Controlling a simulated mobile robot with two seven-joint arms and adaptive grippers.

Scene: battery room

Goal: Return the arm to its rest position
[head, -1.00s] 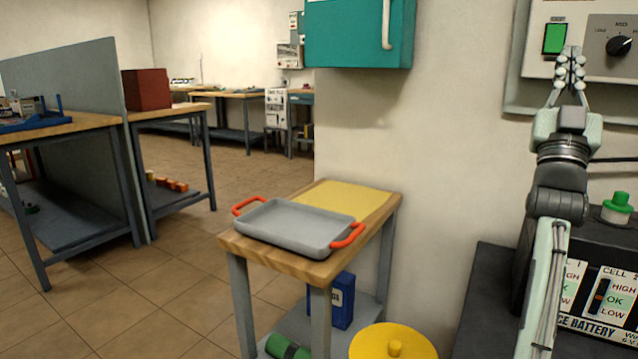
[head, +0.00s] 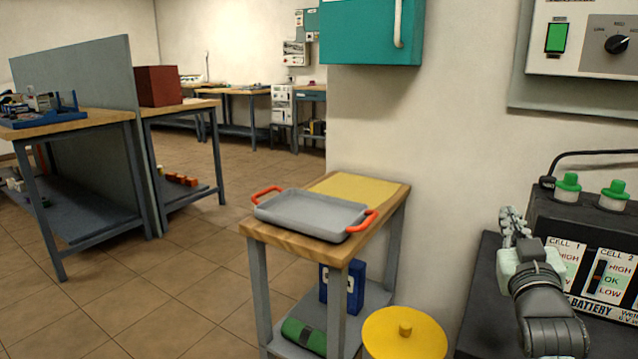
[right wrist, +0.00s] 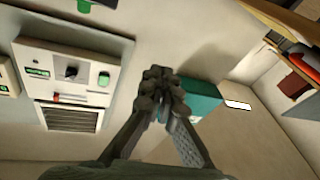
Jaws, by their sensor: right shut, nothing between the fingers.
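My right gripper (head: 514,222) is at the lower right of the head view, in front of the left end of the black battery (head: 545,216). It is shut and empty. In the right wrist view the same gripper (right wrist: 160,82) has its fingertips together, with the wall and the teal cabinet (right wrist: 199,98) beyond them. My right arm bends down toward the bottom edge of the head view. My left gripper is not in the head view.
A wooden cart (head: 298,247) with a grey tray (head: 312,212) stands in the middle. A yellow round lid (head: 405,338) is below it. A control panel (head: 585,40) with a green switch hangs on the wall at the upper right.

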